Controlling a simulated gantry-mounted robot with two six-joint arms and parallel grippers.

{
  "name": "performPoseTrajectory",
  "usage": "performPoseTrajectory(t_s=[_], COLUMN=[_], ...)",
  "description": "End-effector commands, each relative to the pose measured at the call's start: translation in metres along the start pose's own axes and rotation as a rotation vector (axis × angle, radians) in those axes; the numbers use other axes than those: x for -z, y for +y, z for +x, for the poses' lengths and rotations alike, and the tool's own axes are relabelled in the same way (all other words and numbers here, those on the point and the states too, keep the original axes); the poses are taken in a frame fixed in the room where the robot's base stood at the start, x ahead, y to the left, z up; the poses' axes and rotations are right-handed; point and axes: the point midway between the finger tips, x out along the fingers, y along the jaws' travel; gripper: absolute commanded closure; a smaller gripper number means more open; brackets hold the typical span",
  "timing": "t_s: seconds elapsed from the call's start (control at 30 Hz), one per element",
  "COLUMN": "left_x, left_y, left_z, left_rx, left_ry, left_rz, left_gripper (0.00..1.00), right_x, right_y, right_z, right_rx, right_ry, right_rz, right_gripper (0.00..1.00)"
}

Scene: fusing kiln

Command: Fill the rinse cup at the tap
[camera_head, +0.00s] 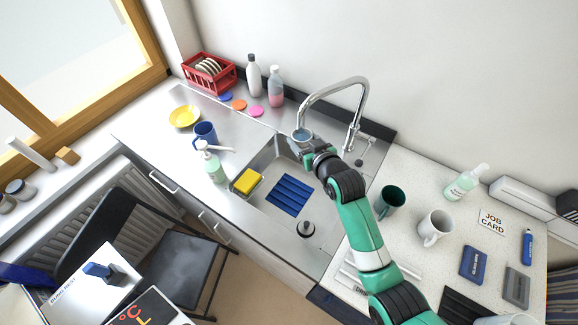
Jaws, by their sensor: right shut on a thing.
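The rinse cup (301,136), small and pale with a bluish inside, is held upright over the sink's back edge. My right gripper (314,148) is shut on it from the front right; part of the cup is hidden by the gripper. The chrome tap (358,98) arches over from the right, and its spout end is just above the cup's mouth. I cannot tell whether water is running. The steel sink (273,222) is below, with a blue ribbed mat (289,195) in it. My left gripper is not in view.
A yellow sponge (247,181) is at the sink's left side, near a green soap bottle (213,166) and a blue mug (205,133). A dark green mug (390,200) and white mug (434,228) stand on the right counter. A red dish rack (208,84) stands at back left.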

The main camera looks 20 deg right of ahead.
Motion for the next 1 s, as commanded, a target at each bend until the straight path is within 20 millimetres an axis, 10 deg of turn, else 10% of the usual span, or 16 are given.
performPoseTrajectory(t_s=[1.0], left_x=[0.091], left_y=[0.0], left_z=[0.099], left_rx=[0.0], left_ry=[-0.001], left_rz=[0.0], left_gripper=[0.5], right_x=[-0.064], right_y=[-0.01], right_z=[-0.168], right_rx=[0.002], right_ry=[-0.001], right_rz=[0.0], right_gripper=[1.0])
